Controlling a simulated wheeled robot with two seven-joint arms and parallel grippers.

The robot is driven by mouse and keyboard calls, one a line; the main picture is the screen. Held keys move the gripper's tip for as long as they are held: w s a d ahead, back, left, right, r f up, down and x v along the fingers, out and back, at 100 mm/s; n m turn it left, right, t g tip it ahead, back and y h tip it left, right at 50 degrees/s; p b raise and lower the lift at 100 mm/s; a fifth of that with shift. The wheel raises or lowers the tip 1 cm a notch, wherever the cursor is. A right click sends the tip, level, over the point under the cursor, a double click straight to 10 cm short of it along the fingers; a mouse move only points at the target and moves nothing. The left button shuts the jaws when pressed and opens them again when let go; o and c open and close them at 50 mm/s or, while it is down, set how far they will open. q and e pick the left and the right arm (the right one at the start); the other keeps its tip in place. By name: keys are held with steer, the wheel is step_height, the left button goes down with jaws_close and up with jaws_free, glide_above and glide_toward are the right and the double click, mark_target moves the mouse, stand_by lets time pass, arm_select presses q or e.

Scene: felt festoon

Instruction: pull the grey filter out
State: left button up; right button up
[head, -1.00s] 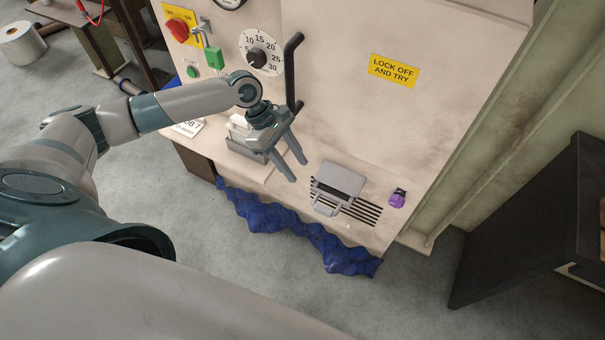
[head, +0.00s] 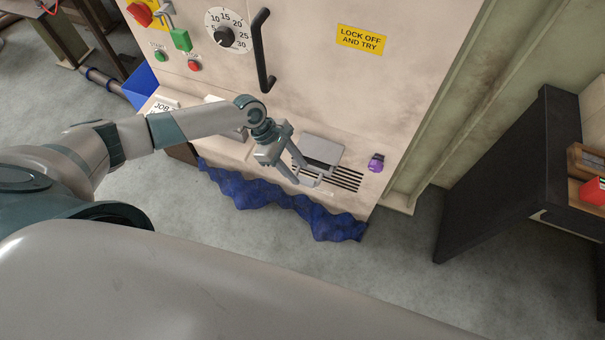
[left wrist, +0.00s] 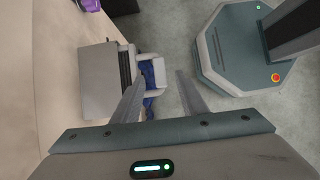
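The grey filter (head: 322,150) sits in the lower front of the cream machine, above dark slots, with its pale loop handle (head: 310,182) sticking out toward me. In the left wrist view the filter (left wrist: 98,85) is at left and its handle (left wrist: 152,72) shows between my fingers. My left gripper (head: 298,171) is open, its fingertips close to the handle on either side of it. I cannot tell whether a finger touches it. My right gripper is not in view.
A purple knob (head: 376,163) is right of the filter. A black bar handle (head: 261,52) stands above. Crumpled blue cloth (head: 285,203) lies along the machine's foot. A dark cabinet (head: 500,170) stands at right. The grey floor in front is clear.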

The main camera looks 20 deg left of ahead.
mark_target(305, 180)
arm_select(q)
steer(key=shift+x, duration=2.15)
steer(key=shift+c, duration=0.3)
jaws_close()
